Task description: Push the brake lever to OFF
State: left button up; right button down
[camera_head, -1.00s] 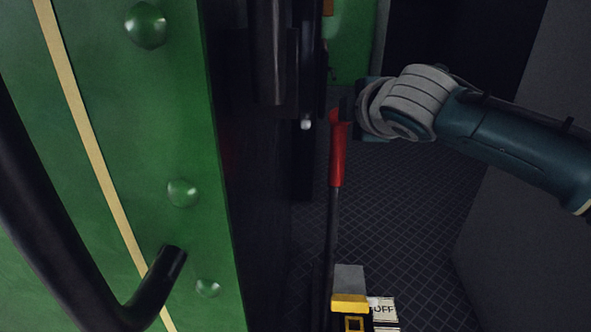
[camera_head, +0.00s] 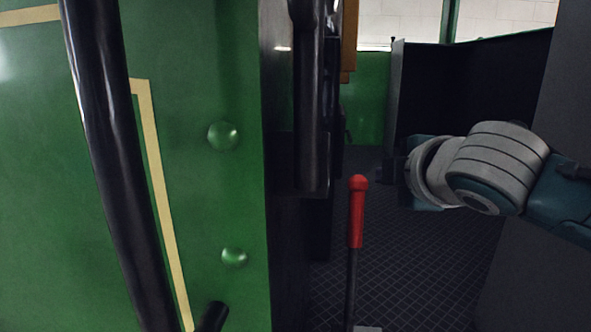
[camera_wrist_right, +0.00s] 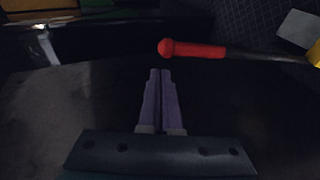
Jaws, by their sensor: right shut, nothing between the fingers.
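The brake lever (camera_head: 356,215) has a red grip with a round knob on a dark rod. It stands nearly upright in the head view, right of the green panel. The lever's red grip also crosses the upper middle of the right wrist view (camera_wrist_right: 195,50). My right gripper (camera_head: 391,168) is to the right of the knob, with a visible gap in the picture. In the right wrist view its fingers (camera_wrist_right: 160,72) are together and empty, just short of the red grip. The OFF plate is out of view. My left gripper is not in view.
A green riveted panel (camera_head: 215,185) with a black curved handrail (camera_head: 113,150) fills the left. A dark vertical post (camera_head: 309,110) stands left of the lever. Dark tiled floor (camera_head: 425,260) lies behind it. A grey block (camera_wrist_right: 298,28) sits by the rod's lower end.

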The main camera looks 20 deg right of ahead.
jog(key=v, duration=0.4)
jog(key=shift+w+r, duration=0.1)
jog(key=shift+r, duration=0.05)
dwell(0.4)
jog(key=s+a+f+m+g+y+p, duration=0.1)
jog(key=s+a+m+g+p, duration=0.3)
jog(key=s, duration=0.9)
jog(key=s+a+f+m+g+y+p, duration=0.2)
jog(key=s+a+m+g+p, duration=0.3)
jog(key=s, duration=0.8)
jog(key=a+m+y+p, duration=0.1)
jog(key=a+m, duration=0.1)
jog(key=shift+a+f+p, duration=0.15)
jog(key=shift+a+p, duration=0.2)
jog(key=shift+p, duration=0.05)
